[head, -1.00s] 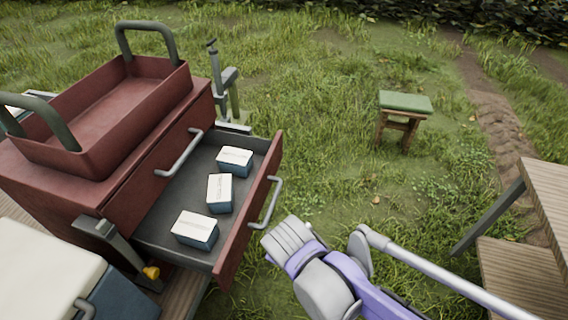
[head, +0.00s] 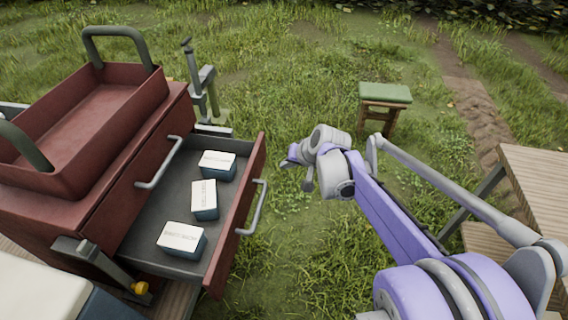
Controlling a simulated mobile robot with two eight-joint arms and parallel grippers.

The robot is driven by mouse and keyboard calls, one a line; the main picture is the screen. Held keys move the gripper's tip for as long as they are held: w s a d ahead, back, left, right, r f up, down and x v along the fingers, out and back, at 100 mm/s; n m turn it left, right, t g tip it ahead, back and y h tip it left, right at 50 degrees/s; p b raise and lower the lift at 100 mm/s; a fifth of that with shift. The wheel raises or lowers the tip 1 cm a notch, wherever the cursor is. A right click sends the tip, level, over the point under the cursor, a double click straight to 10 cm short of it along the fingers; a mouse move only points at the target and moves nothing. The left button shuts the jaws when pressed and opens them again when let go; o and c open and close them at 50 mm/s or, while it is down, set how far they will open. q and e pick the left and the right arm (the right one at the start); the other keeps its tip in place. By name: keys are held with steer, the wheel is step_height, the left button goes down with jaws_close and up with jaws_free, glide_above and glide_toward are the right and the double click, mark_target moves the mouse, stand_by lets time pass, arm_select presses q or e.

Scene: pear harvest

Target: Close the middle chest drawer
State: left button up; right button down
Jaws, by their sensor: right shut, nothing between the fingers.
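The dark red chest (head: 88,205) stands at the left. A closed drawer with a grey handle (head: 160,165) is above the pulled-out drawer (head: 140,238), which I take as the middle one. The pulled-out drawer has a grey interior, a red front and a bar handle (head: 255,212). Three white-topped blue boxes (head: 204,200) lie in it. My right gripper (head: 290,161) is shut and empty, apart from the drawer, to the right of the far end of its front. My left gripper is not in view.
A red tote with grey handles (head: 85,110) sits on the chest. A white-lidded box (head: 35,298) is at the lower left. A green-topped stool (head: 384,95) stands on the grass, and wooden steps (head: 545,190) are at the right. Grass lies before the drawer.

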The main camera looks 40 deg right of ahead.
steer(key=shift+w+a+f+b, duration=0.1)
steer(key=shift+w+a+f, duration=0.35)
steer(key=shift+w+f, duration=0.65)
steer(key=shift+w+a+f+b, duration=0.1)
steer(key=shift+w+a+f, duration=0.5)
steer(key=shift+w, duration=0.75)
steer(key=shift+w+a+f+b, duration=0.1)
steer(key=shift+w+a+f, duration=0.2)
steer(key=shift+w+f, duration=0.85)
steer(key=shift+w, duration=0.1)
steer(key=w+a, duration=0.5)
steer(key=w, duration=0.1)
steer(key=w+a, duration=0.5)
steer(key=w, duration=0.1)
steer(key=w+a, duration=0.5)
steer(key=w, duration=0.1)
steer(key=shift+a, duration=0.25)
steer(key=shift+w+a+r, duration=0.1)
steer(key=shift+r, duration=0.05)
